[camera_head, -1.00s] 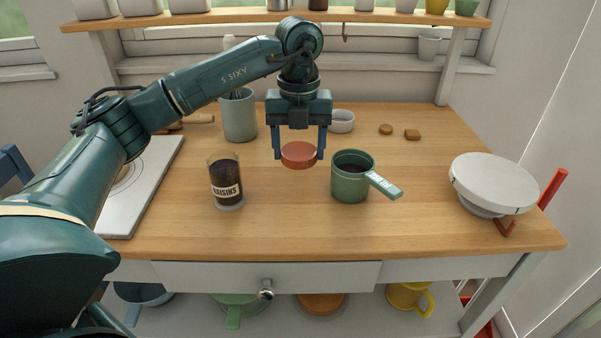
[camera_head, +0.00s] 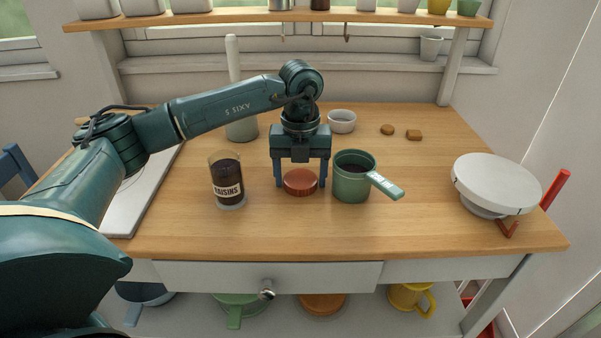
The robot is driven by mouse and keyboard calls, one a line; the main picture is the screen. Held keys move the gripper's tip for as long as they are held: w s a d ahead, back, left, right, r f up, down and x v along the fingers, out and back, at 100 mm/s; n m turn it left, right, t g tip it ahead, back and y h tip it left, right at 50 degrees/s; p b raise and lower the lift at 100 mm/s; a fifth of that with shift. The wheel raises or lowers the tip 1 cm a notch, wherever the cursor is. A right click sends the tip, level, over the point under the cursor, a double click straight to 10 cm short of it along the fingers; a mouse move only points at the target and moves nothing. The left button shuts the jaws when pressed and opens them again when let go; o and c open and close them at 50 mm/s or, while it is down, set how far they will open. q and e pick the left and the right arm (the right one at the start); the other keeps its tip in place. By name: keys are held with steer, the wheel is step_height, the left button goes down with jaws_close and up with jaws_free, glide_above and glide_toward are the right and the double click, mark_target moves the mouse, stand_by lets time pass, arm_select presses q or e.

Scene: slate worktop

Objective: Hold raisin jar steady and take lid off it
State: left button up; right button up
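The raisin jar (camera_head: 227,183) is a clear glass labelled "RAISINS" with dark contents. It stands upright and open-topped on the worktop, left of my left gripper. My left gripper (camera_head: 300,184) points down with its fingers on either side of the round red-brown lid (camera_head: 301,182). The fingers appear to touch the lid's sides. The lid is level, at or just above the wood, between the jar and a green pot; I cannot tell if it touches the wood. My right gripper is not in view, and nothing is holding the jar.
The green pot (camera_head: 350,184) with a tagged handle stands just right of the lid. A white bowl (camera_head: 341,121) and two small brown pieces (camera_head: 387,130) lie behind. A white round scale-like thing (camera_head: 495,184) is at the right. The worktop's front strip (camera_head: 330,238) is clear.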

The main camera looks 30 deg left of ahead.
mark_target(300, 179)
arm_select(q)
steer(key=o, duration=0.3)
step_height(300, 179, up, 12)
steer(key=shift+r, duration=0.15)
stand_by(0.4)
steer(key=shift+s, duration=0.1)
